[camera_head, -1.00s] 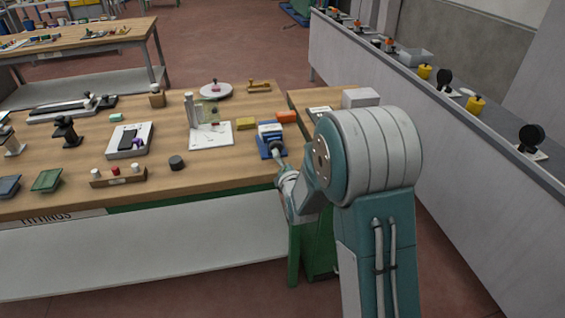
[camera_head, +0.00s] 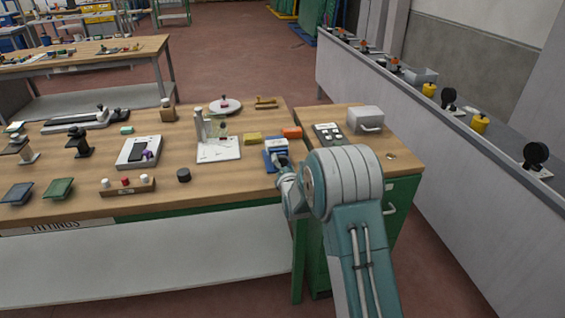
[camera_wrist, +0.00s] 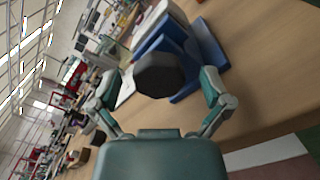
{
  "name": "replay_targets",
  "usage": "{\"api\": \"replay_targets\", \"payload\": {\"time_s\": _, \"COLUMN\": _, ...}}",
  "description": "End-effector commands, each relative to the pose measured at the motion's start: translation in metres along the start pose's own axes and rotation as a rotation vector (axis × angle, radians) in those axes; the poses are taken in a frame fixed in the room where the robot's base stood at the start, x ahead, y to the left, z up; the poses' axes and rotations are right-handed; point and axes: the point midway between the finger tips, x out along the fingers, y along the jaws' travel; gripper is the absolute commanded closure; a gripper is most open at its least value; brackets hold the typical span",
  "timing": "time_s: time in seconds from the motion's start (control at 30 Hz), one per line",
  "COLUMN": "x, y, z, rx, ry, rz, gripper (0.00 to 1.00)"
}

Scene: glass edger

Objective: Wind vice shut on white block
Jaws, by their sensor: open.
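The blue vice (camera_head: 271,158) stands near the front right of the wooden bench, with the white block (camera_head: 277,146) at its top. In the wrist view the blue vice (camera_wrist: 205,50) fills the upper right, and its dark round knob (camera_wrist: 158,74) faces me. My gripper (camera_wrist: 160,92) is open, with one finger on each side of the knob. I cannot tell whether either finger touches it. In the head view my arm hides most of the gripper and part of the vice. The gap between the jaws and the block is too small to make out.
An orange block (camera_head: 292,132) and a yellow block (camera_head: 252,138) lie behind the vice. A black puck (camera_head: 184,175) is to its left. A green cabinet (camera_head: 404,190) with a grey box (camera_head: 365,119) stands to the right. A long grey counter (camera_head: 440,130) runs along the right.

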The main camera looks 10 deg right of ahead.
Motion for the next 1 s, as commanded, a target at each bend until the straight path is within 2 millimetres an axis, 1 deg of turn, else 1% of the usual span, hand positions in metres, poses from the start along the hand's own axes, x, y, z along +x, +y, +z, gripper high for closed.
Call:
{"api": "replay_targets", "payload": {"time_s": 0.1, "x": 0.0052, "y": 0.0003, "z": 0.0002, "rx": 0.0, "ry": 0.0, "rz": 0.001, "gripper": 0.02}}
{"api": "replay_targets", "payload": {"time_s": 0.33, "x": 0.0058, "y": 0.0003, "z": 0.0003, "rx": 0.0, "ry": 0.0, "rz": 0.0, "gripper": 0.02}}
{"api": "replay_targets", "payload": {"time_s": 0.37, "x": 0.0058, "y": 0.0003, "z": 0.0003, "rx": 0.0, "ry": 0.0, "rz": 0.0, "gripper": 0.06}}
{"api": "replay_targets", "payload": {"time_s": 0.4, "x": 0.0058, "y": 0.0003, "z": 0.0003, "rx": 0.0, "ry": 0.0, "rz": 0.0, "gripper": 0.24}}
{"api": "replay_targets", "payload": {"time_s": 0.47, "x": 0.0057, "y": 0.0003, "z": 0.0003, "rx": 0.0, "ry": 0.0, "rz": 0.0, "gripper": 0.51}}
{"api": "replay_targets", "payload": {"time_s": 0.5, "x": 0.0057, "y": 0.0003, "z": 0.0003, "rx": 0.0, "ry": 0.0, "rz": 0.0, "gripper": 0.69}}
{"api": "replay_targets", "payload": {"time_s": 0.53, "x": 0.0057, "y": 0.0002, "z": 0.0003, "rx": 0.0, "ry": 0.0, "rz": 0.0, "gripper": 0.82}}
{"api": "replay_targets", "payload": {"time_s": 0.57, "x": 0.0058, "y": 0.0002, "z": 0.0003, "rx": 0.0, "ry": 0.0, "rz": 0.0, "gripper": 0.84}}
{"api": "replay_targets", "payload": {"time_s": 0.83, "x": 0.0062, "y": -0.0004, "z": 0.0002, "rx": 0.008, "ry": 0.0, "rz": -0.001, "gripper": 0.84}}
{"api": "replay_targets", "payload": {"time_s": 1.0, "x": 0.0065, "y": -0.001, "z": -0.0001, "rx": 0.05, "ry": 0.0, "rz": -0.002, "gripper": 0.84}}
